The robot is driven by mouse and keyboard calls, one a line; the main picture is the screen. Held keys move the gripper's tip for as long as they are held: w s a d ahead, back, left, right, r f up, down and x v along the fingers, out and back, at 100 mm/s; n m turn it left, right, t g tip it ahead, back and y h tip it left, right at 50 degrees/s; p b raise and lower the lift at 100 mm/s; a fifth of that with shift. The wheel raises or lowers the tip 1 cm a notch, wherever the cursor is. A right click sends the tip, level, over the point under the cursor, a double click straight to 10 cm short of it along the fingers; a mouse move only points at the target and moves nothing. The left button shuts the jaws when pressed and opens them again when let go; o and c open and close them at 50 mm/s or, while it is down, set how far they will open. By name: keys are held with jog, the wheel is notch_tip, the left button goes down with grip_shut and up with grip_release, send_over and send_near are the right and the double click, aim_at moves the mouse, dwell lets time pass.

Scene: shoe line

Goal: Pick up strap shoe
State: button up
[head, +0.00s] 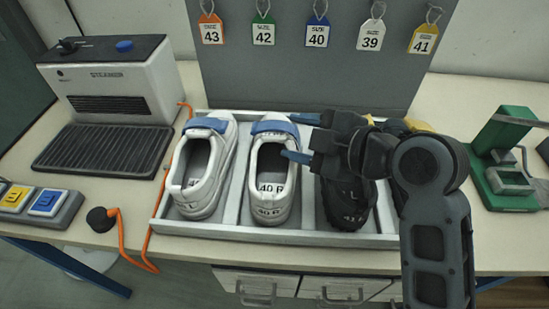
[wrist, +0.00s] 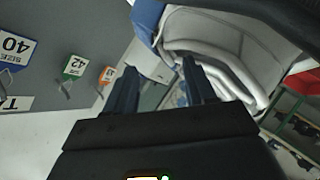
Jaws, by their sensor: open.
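Two white shoes with blue straps stand in a tray (head: 227,233), toes to the back. The left one (head: 182,205) has a partly readable heel mark ending in L; the right one (head: 266,215) is marked 40 R. My gripper (head: 296,137) is open, its blue fingers pointing left at the right edge of the 40 R shoe, near its strap (head: 275,127). Contact cannot be told. In the wrist view, a white shoe (wrist: 225,50) with a blue strap (wrist: 147,18) is close up, partly behind the right finger. My gripper (wrist: 159,65) is empty there.
A black shoe (head: 347,215) is right of the white pair, partly under my arm. A steamer (head: 120,80) stands left and a green press (head: 505,150) right. Size tags (head: 317,35) hang on the grey board behind. An orange cable (head: 150,240) runs left of the tray.

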aim_at(274, 134)
jog(key=p+x, duration=0.1)
jog(key=x, duration=0.4)
jog(key=shift+s+a, duration=0.1)
jog(key=shift+s, duration=0.1)
jog(key=shift+c, duration=0.2)
